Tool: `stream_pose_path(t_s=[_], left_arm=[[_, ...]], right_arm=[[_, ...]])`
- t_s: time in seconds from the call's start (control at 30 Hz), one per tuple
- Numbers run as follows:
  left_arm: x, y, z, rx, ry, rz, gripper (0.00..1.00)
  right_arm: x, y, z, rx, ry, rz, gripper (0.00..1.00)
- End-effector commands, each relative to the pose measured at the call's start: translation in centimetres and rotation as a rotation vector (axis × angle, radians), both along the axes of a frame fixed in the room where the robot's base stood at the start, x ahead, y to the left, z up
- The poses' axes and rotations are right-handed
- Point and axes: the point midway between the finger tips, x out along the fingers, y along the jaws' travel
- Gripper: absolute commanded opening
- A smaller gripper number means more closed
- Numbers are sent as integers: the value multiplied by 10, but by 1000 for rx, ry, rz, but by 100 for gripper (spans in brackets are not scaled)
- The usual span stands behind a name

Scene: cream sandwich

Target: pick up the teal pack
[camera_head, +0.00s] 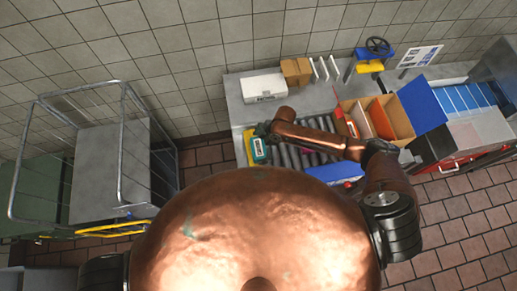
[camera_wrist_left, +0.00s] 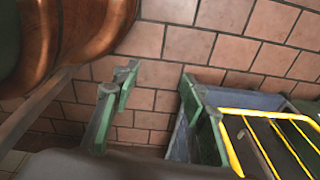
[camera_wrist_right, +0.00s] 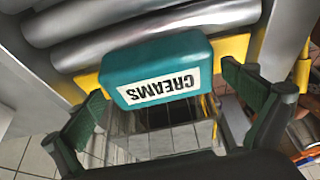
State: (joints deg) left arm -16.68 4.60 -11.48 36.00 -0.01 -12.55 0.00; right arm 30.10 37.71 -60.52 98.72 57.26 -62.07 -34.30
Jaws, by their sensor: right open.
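The teal pack (camera_wrist_right: 150,62) carries a white label reading CREAMS, upside down in the right wrist view. In the head view the teal pack (camera_head: 257,151) lies at the left end of the roller conveyor. My right gripper (camera_wrist_right: 163,85) is open, with its green-padded fingers to the left and right of the pack and no clear contact. In the head view my right gripper (camera_head: 262,131) is at the pack's far edge. My left gripper (camera_wrist_left: 160,82) is open and empty above the brick-red floor tiles.
Metal rollers (camera_head: 312,158) run right from the pack. An open cardboard box (camera_head: 398,114) with dividers stands on the bench at right. A white box (camera_head: 264,87) sits behind. A wire-sided cart (camera_head: 103,165) stands left, with floor between.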

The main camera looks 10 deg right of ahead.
Motion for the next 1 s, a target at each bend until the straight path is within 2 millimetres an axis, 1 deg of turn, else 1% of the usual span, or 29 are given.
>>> stream_pose_path(t_s=[0.03, 0.07, 0.4, 0.57, 0.83, 1.0], left_arm=[[-1, 0, 0, 0, 2, 0, 40], [-2, 0, 0, 0, 3, 0, 40], [-17, 1, -2, 2, 22, 4, 40], [-18, 1, -2, 2, 24, 4, 40], [-16, 1, -2, 1, 21, 4, 40], [-14, 1, -3, 1, 18, 3, 40]], right_arm=[[0, 0, 0, 0, 0, 0, 98], [0, 0, 0, 0, 0, 0, 96], [0, 0, 1, 0, 0, -1, 72], [0, 0, 1, 0, 0, -1, 61], [1, 0, 2, 0, -1, 0, 61], [1, 0, 11, 1, -2, 0, 61]])
